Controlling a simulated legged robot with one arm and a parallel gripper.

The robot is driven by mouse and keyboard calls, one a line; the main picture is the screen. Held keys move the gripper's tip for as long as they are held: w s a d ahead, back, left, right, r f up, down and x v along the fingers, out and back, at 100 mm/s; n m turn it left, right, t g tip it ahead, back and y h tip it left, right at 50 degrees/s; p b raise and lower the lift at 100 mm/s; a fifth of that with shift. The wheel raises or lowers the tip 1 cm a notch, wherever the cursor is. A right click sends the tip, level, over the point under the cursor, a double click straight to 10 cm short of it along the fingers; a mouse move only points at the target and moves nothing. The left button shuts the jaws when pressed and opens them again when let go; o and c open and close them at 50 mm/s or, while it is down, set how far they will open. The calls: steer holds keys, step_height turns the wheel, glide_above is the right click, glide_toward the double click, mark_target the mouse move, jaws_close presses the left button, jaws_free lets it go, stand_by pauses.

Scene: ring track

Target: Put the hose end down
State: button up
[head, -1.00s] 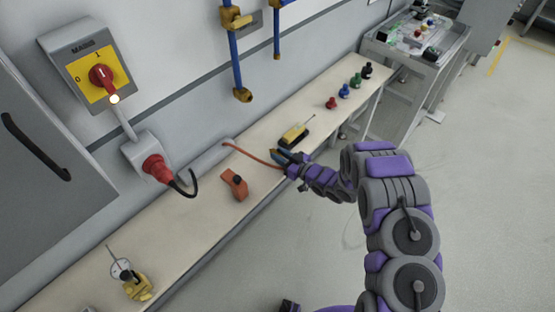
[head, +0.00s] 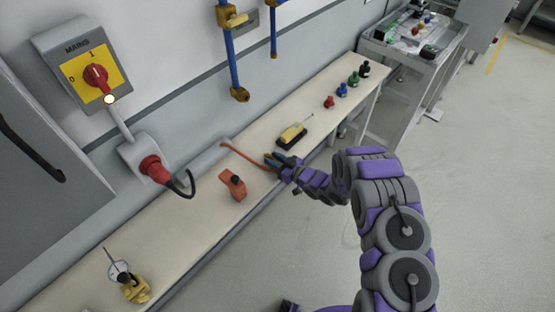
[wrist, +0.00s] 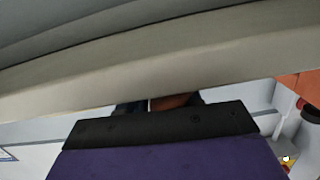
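The thin orange hose (head: 245,157) runs from the wall side of the bench across its pale top to my gripper (head: 270,161). The fingers look spread apart, with the hose end between or just beside them, low at the bench's front edge. In the wrist view an orange-brown piece of the hose end (wrist: 172,101) shows between the dark fingers. The fingers hide most of it, and I cannot tell whether it touches the bench top.
The narrow bench (head: 195,222) carries an orange block-like item (head: 232,185), a yellow-and-black meter (head: 292,136), several coloured knobs (head: 342,90) and a dial gauge on a yellow base (head: 132,286). A mains switch (head: 92,75) and red plug (head: 155,169) are on the wall.

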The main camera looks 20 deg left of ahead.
steer(key=o, duration=0.3)
steer(key=shift+s+a+f, duration=0.15)
steer(key=shift+a+f, duration=0.05)
steer(key=shift+a, duration=0.75)
steer(key=shift+d+r, duration=0.2)
steer(key=shift+d, duration=0.75)
steer(key=shift+a+r, duration=0.35)
steer(key=shift+r, duration=0.3)
steer(key=p+v, duration=0.1)
steer(key=v, duration=1)
steer(key=shift+d+p, duration=0.35)
steer(key=shift+p, duration=0.05)
steer(key=shift+a, duration=0.2)
steer(key=shift+d, duration=0.1)
